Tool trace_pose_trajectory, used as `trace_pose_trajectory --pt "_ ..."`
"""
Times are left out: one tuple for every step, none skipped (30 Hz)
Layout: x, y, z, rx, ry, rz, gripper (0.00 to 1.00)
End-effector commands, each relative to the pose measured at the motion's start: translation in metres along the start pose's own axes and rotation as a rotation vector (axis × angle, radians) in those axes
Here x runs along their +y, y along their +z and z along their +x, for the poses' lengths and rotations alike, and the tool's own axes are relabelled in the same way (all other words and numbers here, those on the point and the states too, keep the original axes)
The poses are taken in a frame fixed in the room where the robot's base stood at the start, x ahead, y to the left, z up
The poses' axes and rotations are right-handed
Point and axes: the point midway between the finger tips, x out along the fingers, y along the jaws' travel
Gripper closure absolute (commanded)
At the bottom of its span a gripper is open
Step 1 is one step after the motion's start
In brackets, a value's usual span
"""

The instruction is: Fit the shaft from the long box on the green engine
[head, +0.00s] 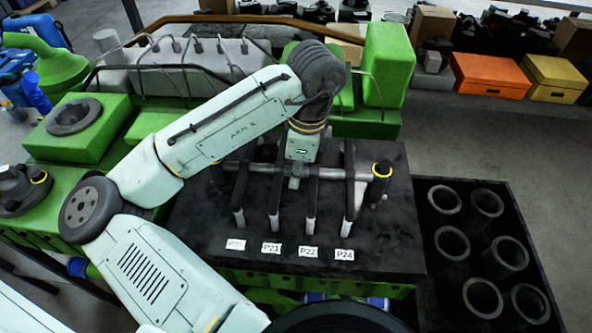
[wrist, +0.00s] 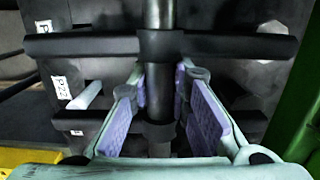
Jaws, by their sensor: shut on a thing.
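My gripper (head: 296,183) is shut on a grey shaft (head: 335,174) that carries several dark crosswise arms. The shaft lies left to right over the black top (head: 375,250) of the green engine (head: 85,130). In the wrist view the purple-padded fingers (wrist: 163,88) flank the shaft (wrist: 158,78) between two black collars. Pale upright rods (head: 273,222) stand below the arms' near ends, beside the labels P21, P22 and P24. I cannot tell whether arms and rods touch, or whether the shaft rests on its seats. The long box is not identifiable.
A black crate (head: 533,245) with several grey sleeves stands at the right. A dark upright cylinder with a yellow ring (head: 381,170) is by the shaft's right end. Orange (head: 490,75) and yellow (head: 553,79) boxes stand behind. Floor is clear at back right.

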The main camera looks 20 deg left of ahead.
Motion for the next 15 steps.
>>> trace_pose_trajectory --pt "-0.0004 0.0004 -0.0012 0.000 -0.002 -0.001 1.00" --pt "-0.0004 0.0004 -0.0013 0.000 -0.002 -0.001 1.00" --pt "-0.0004 0.0004 -0.0013 0.000 -0.002 -0.001 1.00" --pt "-0.0004 0.0004 -0.0013 0.000 -0.002 -0.001 1.00" --pt "-0.0004 0.0004 -0.0013 0.000 -0.002 -0.001 1.00" --pt "-0.0004 0.0004 -0.0013 0.000 -0.002 -0.001 1.00" --pt "-0.0004 0.0004 -0.0013 0.000 -0.002 -0.001 1.00" --pt "-0.0004 0.0004 -0.0013 -0.001 -0.002 -0.001 1.00" --pt "-0.0004 0.0004 -0.0013 -0.001 -0.002 -0.001 1.00" --pt "-0.0004 0.0004 -0.0013 -0.001 -0.002 -0.001 1.00" --pt "-0.0004 0.0004 -0.0013 -0.001 -0.002 -0.001 1.00" --pt "-0.0004 0.0004 -0.0013 -0.001 -0.002 -0.001 0.82" --pt "-0.0004 0.0004 -0.0013 -0.001 -0.002 -0.001 0.80" --pt "-0.0004 0.0004 -0.0012 -0.001 -0.002 -0.001 0.78" --pt "-0.0004 0.0004 -0.0011 -0.001 -0.002 -0.001 0.75"
